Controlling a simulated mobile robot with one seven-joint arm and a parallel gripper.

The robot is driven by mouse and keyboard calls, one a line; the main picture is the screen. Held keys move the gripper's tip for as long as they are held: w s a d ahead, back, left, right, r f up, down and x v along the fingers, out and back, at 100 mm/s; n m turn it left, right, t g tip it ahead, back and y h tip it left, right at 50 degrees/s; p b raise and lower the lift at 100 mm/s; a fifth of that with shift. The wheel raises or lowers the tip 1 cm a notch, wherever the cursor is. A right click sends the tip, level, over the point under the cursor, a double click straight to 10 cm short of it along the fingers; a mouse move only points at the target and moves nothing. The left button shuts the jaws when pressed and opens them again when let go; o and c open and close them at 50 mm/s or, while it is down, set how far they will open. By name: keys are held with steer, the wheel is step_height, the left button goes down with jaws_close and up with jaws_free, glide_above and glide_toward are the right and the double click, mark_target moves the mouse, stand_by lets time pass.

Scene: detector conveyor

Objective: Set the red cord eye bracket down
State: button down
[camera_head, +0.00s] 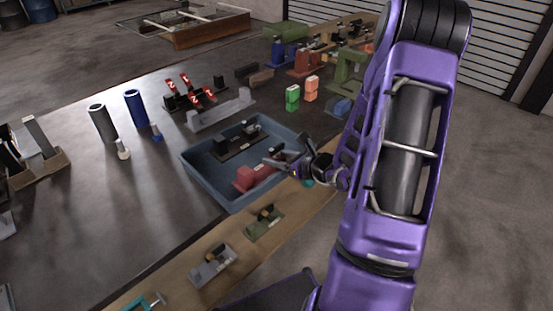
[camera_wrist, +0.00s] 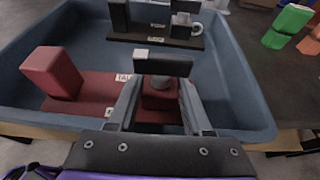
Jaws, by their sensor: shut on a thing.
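The red cord eye bracket (camera_head: 245,179) is inside the blue-grey tray (camera_head: 222,200), near the tray's front right side. In the wrist view the bracket (camera_wrist: 52,74) shows a flat red base with a tall red block at its left end and a white label. My gripper (camera_head: 272,163) reaches in over the tray's right rim. In the wrist view its two fingers (camera_wrist: 161,88) are shut around the bracket's right end, beside a grey knob and a dark bar. The fingers hide part of that end. I cannot tell whether the base touches the tray floor.
A black bracket (camera_head: 237,142) lies in the back of the tray. A green bracket (camera_head: 264,222) and a grey bracket (camera_head: 212,264) lie on the wooden edge in front. Green (camera_head: 292,97) and orange (camera_head: 311,88) blocks stand behind.

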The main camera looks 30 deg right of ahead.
steer(key=shift+f, duration=0.1)
steer(key=shift+s+f+b, duration=0.2)
steer(key=shift+f+b, duration=0.35)
steer(key=shift+b, duration=0.05)
steer(key=c, duration=0.7)
jaws_free()
steer(key=shift+s, duration=0.1)
steer(key=o, duration=0.4)
steer(key=shift+a+f, duration=0.15)
steer(key=shift+f, duration=0.05)
steer(key=shift+r+p, duration=0.65)
steer(key=shift+p, duration=0.05)
steer(key=v, duration=1.1)
steer(key=shift+s+d+r+p, duration=0.15)
steer(key=shift+d+r+p, duration=0.15)
steer(key=shift+r+p, duration=0.1)
